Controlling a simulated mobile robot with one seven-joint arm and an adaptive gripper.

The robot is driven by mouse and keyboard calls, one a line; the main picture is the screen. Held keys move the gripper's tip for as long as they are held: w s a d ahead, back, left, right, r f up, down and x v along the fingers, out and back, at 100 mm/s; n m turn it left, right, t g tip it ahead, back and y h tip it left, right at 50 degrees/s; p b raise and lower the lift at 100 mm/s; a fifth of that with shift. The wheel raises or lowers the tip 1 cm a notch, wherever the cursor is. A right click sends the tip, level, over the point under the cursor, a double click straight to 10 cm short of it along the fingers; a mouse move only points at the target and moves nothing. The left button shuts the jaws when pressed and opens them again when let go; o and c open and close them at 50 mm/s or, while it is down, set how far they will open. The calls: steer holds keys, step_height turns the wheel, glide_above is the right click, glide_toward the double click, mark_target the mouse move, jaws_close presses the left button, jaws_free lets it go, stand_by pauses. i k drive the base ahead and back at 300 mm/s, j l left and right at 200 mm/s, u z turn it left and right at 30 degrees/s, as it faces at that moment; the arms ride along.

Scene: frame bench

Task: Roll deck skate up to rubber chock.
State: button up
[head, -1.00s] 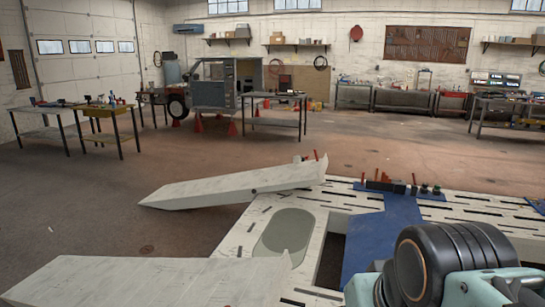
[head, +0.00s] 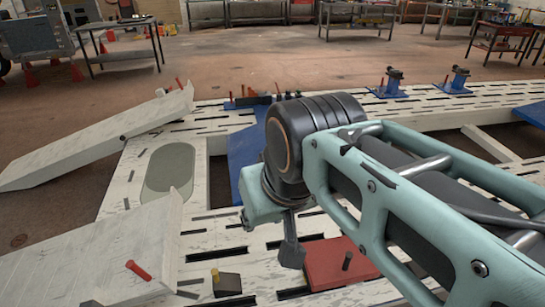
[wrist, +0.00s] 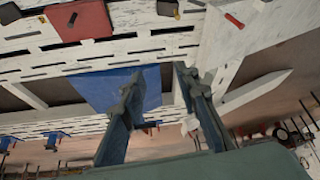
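A low red block (head: 345,272) with a dark upright peg lies on the white slotted deck, and looks like the deck skate. It also shows at the top of the wrist view (wrist: 82,20). A small black block (head: 227,285) with a yellow-topped peg sits a little to its left on the deck, and looks like the rubber chock. A clear gap separates the two. My gripper (wrist: 158,76) is open and empty, with its two fingers apart. In the head view one dark finger shows beside the red block, partly covering its left edge.
A blue plate (head: 243,172) crosses the deck opening. Two white ramps (head: 95,140) slope off the deck's left side. Blue-based clamps (head: 390,84) line the far rail. Openings lie between the rails.

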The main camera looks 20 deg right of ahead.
mark_target(336, 261)
steer(key=z, duration=1.5)
steer(key=k+j+u, duration=0.1)
steer(key=u, duration=1.5)
steer(key=k+l, duration=0.1)
steer(key=l, duration=0.75)
steer(key=k+l, duration=0.1)
steer(key=l, duration=0.7)
steer(key=k+j, duration=0.2)
steer(key=k, duration=0.2)
steer(key=l+u, duration=0.05)
